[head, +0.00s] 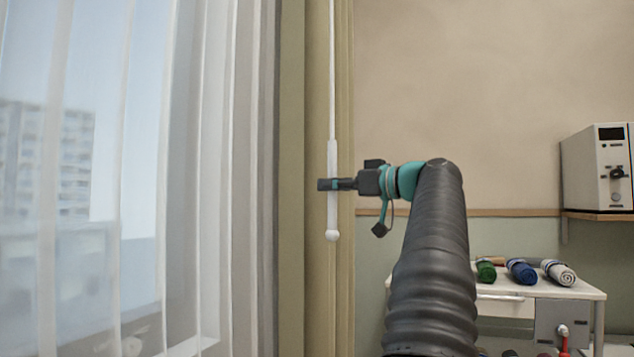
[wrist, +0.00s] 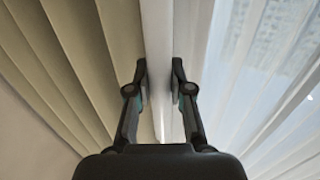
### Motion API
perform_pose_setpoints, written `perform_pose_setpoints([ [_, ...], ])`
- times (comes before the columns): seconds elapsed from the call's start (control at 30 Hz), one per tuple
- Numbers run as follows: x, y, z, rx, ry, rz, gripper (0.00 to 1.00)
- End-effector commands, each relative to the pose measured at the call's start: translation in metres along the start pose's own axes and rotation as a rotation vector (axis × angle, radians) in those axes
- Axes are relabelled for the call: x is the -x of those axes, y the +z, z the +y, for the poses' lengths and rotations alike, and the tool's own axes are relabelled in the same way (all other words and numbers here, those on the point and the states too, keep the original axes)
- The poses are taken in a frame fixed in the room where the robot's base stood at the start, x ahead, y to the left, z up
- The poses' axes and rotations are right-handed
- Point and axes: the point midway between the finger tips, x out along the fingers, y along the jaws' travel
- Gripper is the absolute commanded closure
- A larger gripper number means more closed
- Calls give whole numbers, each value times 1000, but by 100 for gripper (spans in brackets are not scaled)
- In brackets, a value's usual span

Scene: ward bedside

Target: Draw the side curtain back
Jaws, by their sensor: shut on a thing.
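A white curtain wand (head: 333,155) with a thicker handle and a round end knob hangs down in front of a gathered beige side curtain (head: 317,290). My gripper (head: 328,184) is shut around the wand's handle, a little above the knob. In the wrist view, my gripper (wrist: 160,80) has its two fingers on either side of the pale wand (wrist: 158,40). The beige side curtain (wrist: 50,60) shows in folds on the left there. The top of the wand is out of view.
A sheer white curtain (head: 215,180) hangs over the window at left. A white cart (head: 545,290) with rolled green, blue and white cloths stands at lower right. A boxy device (head: 597,170) sits on a wall shelf above it.

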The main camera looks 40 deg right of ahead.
Motion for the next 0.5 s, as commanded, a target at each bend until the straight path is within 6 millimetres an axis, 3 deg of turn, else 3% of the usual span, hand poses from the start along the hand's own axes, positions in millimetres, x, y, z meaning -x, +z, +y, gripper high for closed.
perform_pose_setpoints([
  [0.2,-2,-2,3,-2,10,9,100],
  [0.23,-2,-2,3,-2,10,9,75],
  [0.3,-2,-2,3,-2,9,9,57],
  [0.33,-3,-2,2,-2,8,8,54],
  [0.5,-4,-2,1,-1,3,7,54],
])
